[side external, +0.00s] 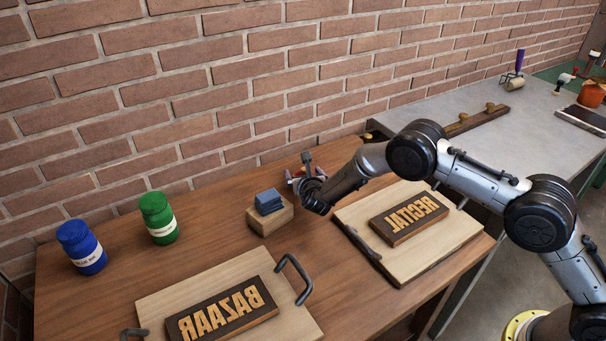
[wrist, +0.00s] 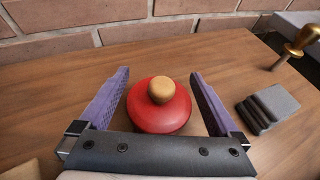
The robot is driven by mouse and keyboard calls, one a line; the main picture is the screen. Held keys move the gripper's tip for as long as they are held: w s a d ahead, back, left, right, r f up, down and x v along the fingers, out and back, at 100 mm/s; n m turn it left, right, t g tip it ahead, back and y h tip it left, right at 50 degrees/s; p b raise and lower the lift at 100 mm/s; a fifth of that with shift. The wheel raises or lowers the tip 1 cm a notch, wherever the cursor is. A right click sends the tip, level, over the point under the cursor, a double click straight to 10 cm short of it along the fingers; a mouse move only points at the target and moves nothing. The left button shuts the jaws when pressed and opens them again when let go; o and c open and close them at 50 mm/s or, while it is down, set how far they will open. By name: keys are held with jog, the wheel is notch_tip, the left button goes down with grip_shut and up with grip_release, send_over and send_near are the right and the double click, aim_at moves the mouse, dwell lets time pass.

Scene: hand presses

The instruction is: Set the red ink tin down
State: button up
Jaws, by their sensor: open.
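The red ink tin (wrist: 160,112), round with a pale wooden knob on top, shows in the wrist view. It appears to stand upright on the brown wooden table, close to the brick wall. My gripper (wrist: 160,90) is open, with one purple finger on each side of the tin. A gap shows between the tin and each finger. In the side view my gripper (side external: 306,172) is low over the back of the table, behind the wooden block. The tin there is mostly hidden by my gripper and wrist.
Blue (side external: 81,247) and green (side external: 158,218) jars stand at left. A wooden block (side external: 264,219) bears blue-grey pads (side external: 268,202).

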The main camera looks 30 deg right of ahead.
jog(key=v, duration=1.2)
jog(key=shift+r, duration=0.15)
jog(key=s+d+r+m+g+h, duration=0.3)
jog(key=s+d+r+m+g, duration=0.3)
jog(key=s+d+r+m, duration=1)
jog(key=s+d+r+m+g+y, duration=0.1)
jog(key=s+d+r+m, duration=0.1)
jog(key=s+r+m, duration=0.3)
jog(key=s+d+m+g+y, duration=0.1)
jog(key=s+m+y, duration=0.1)
jog(key=s, duration=0.5)
jog(key=s+a+m+y, duration=0.2)
jog(key=s+a+m, duration=0.1)
jog(key=s, duration=0.4)
jog(key=s+a+m+t+y, duration=0.1)
jog(key=s+a+m+y, duration=0.2)
jog(key=s+m, duration=0.2)
jog(key=shift+s+a, duration=0.35)
jog(key=shift+s, duration=0.6)
